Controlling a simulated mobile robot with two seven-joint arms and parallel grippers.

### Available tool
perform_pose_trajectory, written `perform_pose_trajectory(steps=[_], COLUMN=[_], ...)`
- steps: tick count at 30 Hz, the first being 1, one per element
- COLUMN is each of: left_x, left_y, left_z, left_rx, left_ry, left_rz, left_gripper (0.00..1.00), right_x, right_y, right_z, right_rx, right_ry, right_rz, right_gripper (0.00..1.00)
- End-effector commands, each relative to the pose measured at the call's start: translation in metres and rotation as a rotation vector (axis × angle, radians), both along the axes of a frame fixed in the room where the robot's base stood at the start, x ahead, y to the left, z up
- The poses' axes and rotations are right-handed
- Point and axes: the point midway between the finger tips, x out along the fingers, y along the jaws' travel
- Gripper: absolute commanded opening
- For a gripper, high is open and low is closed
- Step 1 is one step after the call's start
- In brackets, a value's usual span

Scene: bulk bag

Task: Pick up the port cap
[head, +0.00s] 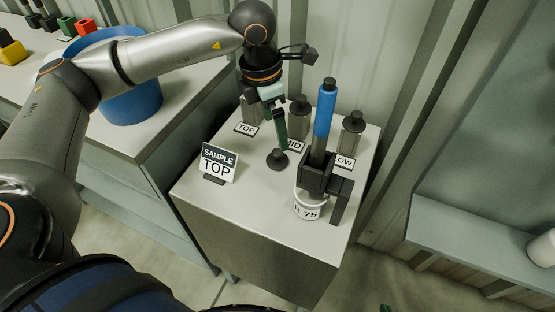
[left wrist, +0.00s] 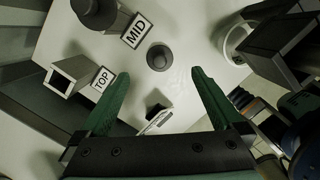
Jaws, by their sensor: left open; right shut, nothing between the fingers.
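The port cap (head: 278,159), a dark round piece with a raised knob, lies on the white top of the cabinet. It also shows in the left wrist view (left wrist: 159,57), just beyond the fingertips and between their lines. My left gripper (head: 280,138) has green fingers pointing down above the cap; in its wrist view (left wrist: 160,77) they are wide apart with nothing between them. The port labelled TOP (left wrist: 76,72) has an open, uncapped end. The MID port (head: 299,109) and the LOW port (head: 351,128) carry dark caps.
A SAMPLE TOP sign (head: 218,162) stands left of the cap. Right of it, a dark holder with a blue-topped cylinder (head: 325,108) stands over a white labelled jar (head: 308,205). A blue bucket (head: 130,90) is on the left counter. The cabinet's front left is clear.

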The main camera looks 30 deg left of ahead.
Motion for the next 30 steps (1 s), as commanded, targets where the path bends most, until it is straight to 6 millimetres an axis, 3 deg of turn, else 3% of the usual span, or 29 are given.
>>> perform_pose_trajectory(steps=[3,11,21,30], left_x=[0.002,0.004,0.004,0.005], left_y=[-0.002,-0.004,-0.003,-0.003], left_z=[-0.023,-0.046,-0.091,-0.096], left_rx=[0.0,-0.001,0.001,0.0], left_ry=[0.003,0.001,0.002,0.0], left_rz=[0.0,-0.001,0.0,0.0], left_gripper=[1.0,1.0,1.0,1.0], right_x=[0.001,0.002,0.003,0.003], right_y=[0.0,-0.001,-0.004,-0.004], right_z=[0.0,0.0,0.002,0.001], right_rx=[-0.001,-0.002,-0.006,-0.007], right_ry=[-0.001,-0.004,-0.006,-0.006], right_rz=[0.001,0.001,-0.004,-0.005], right_gripper=[0.0,0.0,0.0,0.0])
